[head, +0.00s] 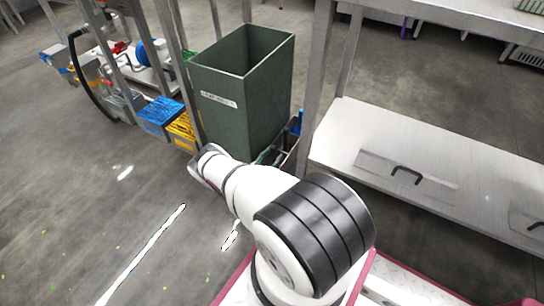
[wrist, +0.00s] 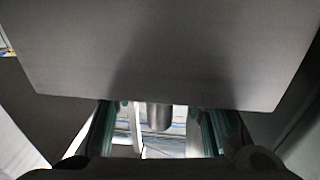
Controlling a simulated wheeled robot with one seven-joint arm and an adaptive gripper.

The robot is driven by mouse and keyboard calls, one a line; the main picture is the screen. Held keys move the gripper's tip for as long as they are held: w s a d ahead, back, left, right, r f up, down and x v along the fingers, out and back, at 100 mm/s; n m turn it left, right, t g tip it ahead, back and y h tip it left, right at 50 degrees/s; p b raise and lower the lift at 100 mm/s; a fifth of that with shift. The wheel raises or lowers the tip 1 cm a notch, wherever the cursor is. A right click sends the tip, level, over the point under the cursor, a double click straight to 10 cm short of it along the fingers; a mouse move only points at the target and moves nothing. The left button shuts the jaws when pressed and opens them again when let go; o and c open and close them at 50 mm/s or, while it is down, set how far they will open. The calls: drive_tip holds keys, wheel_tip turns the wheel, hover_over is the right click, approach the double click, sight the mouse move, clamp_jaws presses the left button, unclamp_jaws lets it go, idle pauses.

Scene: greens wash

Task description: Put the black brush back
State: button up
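I cannot make out a black brush for certain in either view. My gripper (wrist: 158,132) shows at the bottom of the wrist view, its two greenish-edged fingers standing apart. A short grey cylinder (wrist: 156,117) shows in the gap between them, against a bright background; I cannot tell what it is, and no finger visibly touches it. A large plain grey panel (wrist: 160,50) fills the upper wrist view, just beyond the fingers. In the head view my arm reaches toward the foot of the dark green bin, and its fingers are hidden.
The tall dark green bin (head: 240,105) stands beside a steel table leg (head: 318,80). Blue (head: 160,115) and yellow (head: 184,131) boxes stand left of it. A low steel shelf (head: 350,125) with a black-handled panel (head: 400,178) is at right. The floor at left is mostly clear.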

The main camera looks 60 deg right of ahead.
drive_tip(key=shift+a, duration=0.15)
drive_tip(key=a, duration=1.1)
drive_tip(key=shift+w+a+f, duration=0.15)
drive_tip(key=shift+w+a, duration=0.05)
drive_tip(key=shift+a, duration=0.2)
